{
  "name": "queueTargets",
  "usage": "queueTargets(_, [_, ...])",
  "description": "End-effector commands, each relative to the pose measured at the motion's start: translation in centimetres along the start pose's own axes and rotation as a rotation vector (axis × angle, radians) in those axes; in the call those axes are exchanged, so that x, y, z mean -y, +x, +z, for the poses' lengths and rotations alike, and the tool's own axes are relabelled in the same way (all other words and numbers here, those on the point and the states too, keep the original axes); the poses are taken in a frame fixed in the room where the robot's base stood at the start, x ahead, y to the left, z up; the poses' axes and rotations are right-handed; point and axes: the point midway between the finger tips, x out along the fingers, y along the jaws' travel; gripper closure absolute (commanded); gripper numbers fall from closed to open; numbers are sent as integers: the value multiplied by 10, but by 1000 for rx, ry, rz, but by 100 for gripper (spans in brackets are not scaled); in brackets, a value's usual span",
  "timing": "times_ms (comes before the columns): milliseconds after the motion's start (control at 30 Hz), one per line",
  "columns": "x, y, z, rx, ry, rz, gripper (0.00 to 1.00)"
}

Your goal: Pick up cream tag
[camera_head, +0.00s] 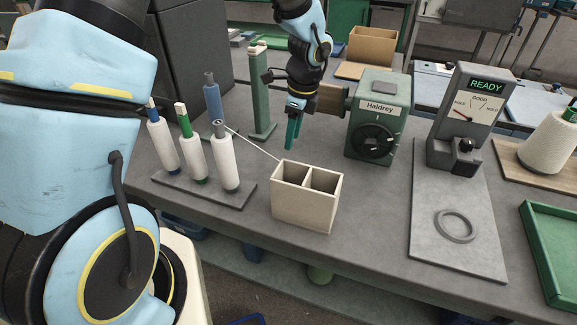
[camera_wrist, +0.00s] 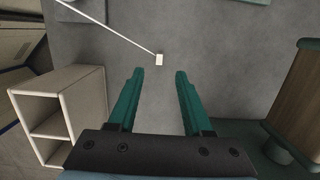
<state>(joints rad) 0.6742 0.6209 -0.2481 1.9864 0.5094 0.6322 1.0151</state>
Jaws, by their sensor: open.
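The cream tag (camera_wrist: 159,59) is a small pale block at the end of a white thread (camera_wrist: 112,29). In the wrist view it lies on the grey table just beyond my fingertips, roughly in line with the gap between them. My gripper (camera_wrist: 159,72) is open and empty, its two green fingers apart. In the head view my gripper (camera_head: 290,147) points down above the table behind the cream two-compartment box (camera_head: 300,207). There the thread runs from the bobbin stand toward the box's back edge, and I cannot make out the tag.
The box also shows at left in the wrist view (camera_wrist: 42,138). Several wound bobbins stand on a dark rack (camera_head: 205,190) to the left. The green Haldrey winder (camera_head: 379,115) stands close on the right. A gauge stand (camera_head: 470,110) and green tray (camera_head: 552,240) are farther right.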

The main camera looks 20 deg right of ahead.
Motion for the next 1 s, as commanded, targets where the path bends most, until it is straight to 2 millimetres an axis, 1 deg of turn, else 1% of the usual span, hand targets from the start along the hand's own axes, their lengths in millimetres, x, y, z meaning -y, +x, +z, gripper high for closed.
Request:
queueTargets(100, [-1,17,0,0,1,3,50])
queueTargets(200, [0,26,-1,0,2,1,50])
queueTargets(367, [-1,35,-1,1,2,3,50])
queueTargets(600, [-1,67,-4,0,1,3,50])
queueTargets(700, [-1,77,-4,0,2,2,50])
queueTargets(800, [-1,81,-4,0,2,1,50])
queueTargets(1000, [-1,82,-4,0,1,0,51])
